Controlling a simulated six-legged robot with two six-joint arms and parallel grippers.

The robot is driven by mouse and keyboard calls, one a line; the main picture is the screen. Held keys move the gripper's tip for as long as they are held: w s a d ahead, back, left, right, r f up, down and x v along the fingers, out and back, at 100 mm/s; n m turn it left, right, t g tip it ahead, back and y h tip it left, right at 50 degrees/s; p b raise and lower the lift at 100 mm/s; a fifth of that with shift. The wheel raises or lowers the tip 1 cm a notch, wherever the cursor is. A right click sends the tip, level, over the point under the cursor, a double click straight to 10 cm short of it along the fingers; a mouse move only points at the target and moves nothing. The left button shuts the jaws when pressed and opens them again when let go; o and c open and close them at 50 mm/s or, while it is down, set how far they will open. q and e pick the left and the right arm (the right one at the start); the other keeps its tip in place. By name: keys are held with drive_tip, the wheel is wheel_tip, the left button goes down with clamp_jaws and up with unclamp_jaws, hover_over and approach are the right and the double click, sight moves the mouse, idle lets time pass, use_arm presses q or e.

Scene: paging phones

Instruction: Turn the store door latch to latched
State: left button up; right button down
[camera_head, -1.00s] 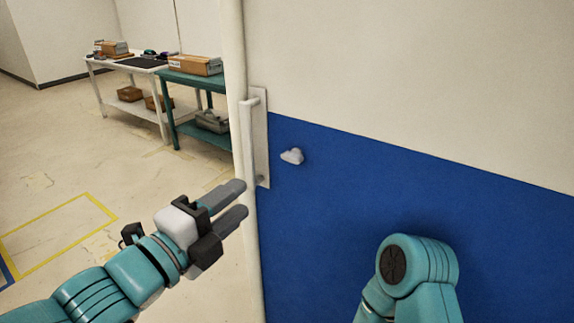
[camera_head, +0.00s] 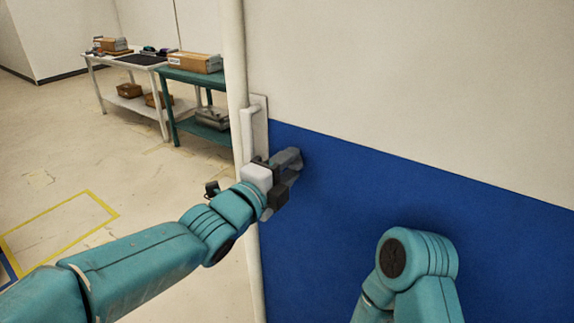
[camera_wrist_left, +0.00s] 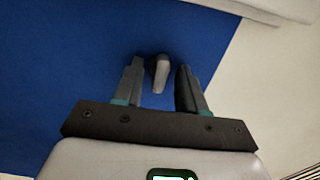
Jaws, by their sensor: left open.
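The store door (camera_head: 400,200) is white above and blue below. Its latch is a small grey thumb-turn (camera_wrist_left: 160,73) on the blue part, seen in the left wrist view between the two fingers, with a gap on each side. My left gripper (camera_head: 292,160) is open at the latch and hides it in the head view. In the left wrist view my left gripper (camera_wrist_left: 160,88) has its fingers on either side of the latch. My right gripper is not in view; only a bent part of my right arm shows at the lower right.
A white vertical pull handle (camera_head: 247,135) on a plate stands just left of the latch, close to my left gripper. A white table and a green table (camera_head: 190,76) with boxes stand far back left. The floor at left is clear.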

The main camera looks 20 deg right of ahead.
use_arm(q)
clamp_jaws()
drive_tip(key=shift+n, duration=0.3)
drive_tip(key=n+p, duration=0.3)
drive_tip(key=n, duration=1.4)
drive_tip(key=shift+n, duration=0.3)
idle(0.5)
